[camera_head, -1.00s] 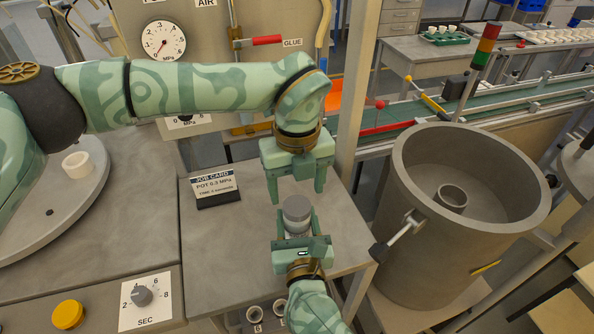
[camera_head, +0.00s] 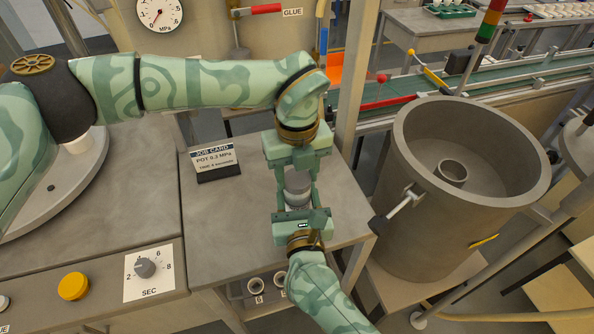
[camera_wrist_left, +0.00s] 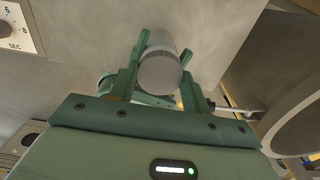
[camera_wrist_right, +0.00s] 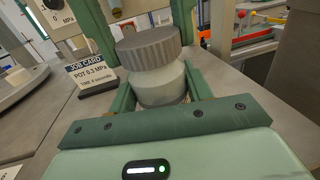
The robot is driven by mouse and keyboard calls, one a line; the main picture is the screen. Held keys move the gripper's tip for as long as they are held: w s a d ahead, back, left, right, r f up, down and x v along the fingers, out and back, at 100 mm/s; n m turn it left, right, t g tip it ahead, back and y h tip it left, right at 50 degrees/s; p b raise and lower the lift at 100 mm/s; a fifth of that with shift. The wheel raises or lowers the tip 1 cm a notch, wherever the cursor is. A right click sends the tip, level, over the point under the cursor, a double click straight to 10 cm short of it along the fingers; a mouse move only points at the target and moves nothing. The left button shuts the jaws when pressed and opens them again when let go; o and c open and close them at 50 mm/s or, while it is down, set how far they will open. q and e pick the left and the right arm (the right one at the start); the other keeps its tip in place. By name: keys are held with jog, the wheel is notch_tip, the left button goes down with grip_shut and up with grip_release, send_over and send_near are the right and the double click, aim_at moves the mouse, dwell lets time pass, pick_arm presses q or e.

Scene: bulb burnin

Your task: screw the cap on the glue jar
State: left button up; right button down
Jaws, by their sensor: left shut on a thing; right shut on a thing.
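The glue jar (camera_wrist_right: 160,85) is pale and round and stands upright between the fingers of my right gripper (camera_head: 298,208), which is shut on it. The grey ribbed cap (camera_wrist_right: 148,48) sits on top of the jar; whether its thread is engaged cannot be told. My left gripper (camera_head: 297,172) reaches in from the far side and is shut on the cap, with one finger on each side. In the left wrist view the cap's flat round face (camera_wrist_left: 160,73) shows between the left fingers. The fingers of the two grippers are close together and partly hide the jar in the head view.
A job card (camera_head: 215,162) stands on the grey bench (camera_head: 225,225) left of the grippers. A large grey drum (camera_head: 455,240) with a handle (camera_head: 398,215) is close on the right. Two small holders (camera_head: 268,285) are at the bench's front.

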pick_arm(q)
jog(key=m, duration=1.5)
jog(key=o, duration=1.1)
jog(key=shift+r, duration=2.25)
jog(key=shift+c, duration=0.5)
